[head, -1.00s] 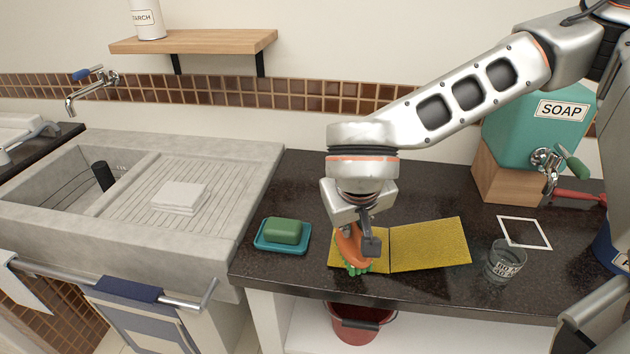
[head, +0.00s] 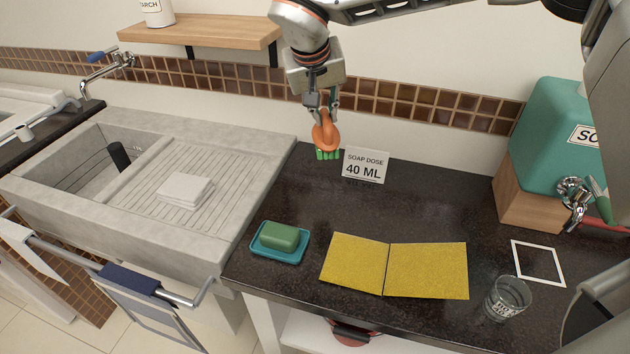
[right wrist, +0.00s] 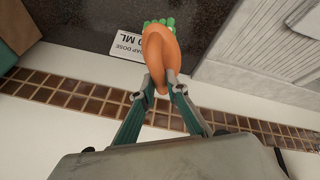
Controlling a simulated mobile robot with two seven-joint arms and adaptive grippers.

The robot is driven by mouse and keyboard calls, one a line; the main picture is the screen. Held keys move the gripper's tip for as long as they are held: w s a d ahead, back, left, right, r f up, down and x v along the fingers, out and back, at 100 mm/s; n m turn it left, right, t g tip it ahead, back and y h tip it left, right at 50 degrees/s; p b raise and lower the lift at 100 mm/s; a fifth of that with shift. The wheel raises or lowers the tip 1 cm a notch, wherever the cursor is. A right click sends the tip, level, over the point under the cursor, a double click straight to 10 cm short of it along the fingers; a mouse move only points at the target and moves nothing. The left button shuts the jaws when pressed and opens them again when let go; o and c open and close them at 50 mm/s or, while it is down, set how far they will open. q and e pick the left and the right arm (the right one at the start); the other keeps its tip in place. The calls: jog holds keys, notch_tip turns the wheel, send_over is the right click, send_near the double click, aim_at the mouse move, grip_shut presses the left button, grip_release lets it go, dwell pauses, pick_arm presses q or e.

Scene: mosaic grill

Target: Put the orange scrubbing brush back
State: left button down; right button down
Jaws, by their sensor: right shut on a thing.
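The orange scrubbing brush (head: 326,132) has an orange handle and green bristles that point down. My right gripper (head: 322,108) is shut on its handle and holds it up near the back of the dark counter, just left of the soap dose sign. The brush also shows in the right wrist view (right wrist: 161,55), between the fingertips of the right gripper (right wrist: 163,90). Two yellow cloths or pads (head: 354,262) lie side by side, flat on the counter, with nothing on them. My left gripper is not in view.
A "SOAP DOSE 40 ML" sign (head: 366,165) stands close to the brush. A green soap block (head: 279,237) sits in a teal dish (head: 262,248). A glass (head: 508,298), a white square frame (head: 538,262) and a soap dispenser (head: 550,130) are right.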

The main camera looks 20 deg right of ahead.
jog(key=w+r, duration=0.1)
jog(key=w+a+r, duration=0.1)
jog(key=w+r, duration=0.1)
jog(key=shift+w+a+r+p, duration=0.2)
jog(key=shift+a+r+p, duration=0.1)
jog(key=shift+p, duration=0.1)
jog(key=shift+w+f, duration=0.1)
notch_tip(320, 180, down, 20)
jog(key=shift+r+p, duration=0.25)
jog(key=shift+p, duration=0.15)
jog(key=shift+f, duration=0.15)
jog(key=c, duration=2)
grip_release()
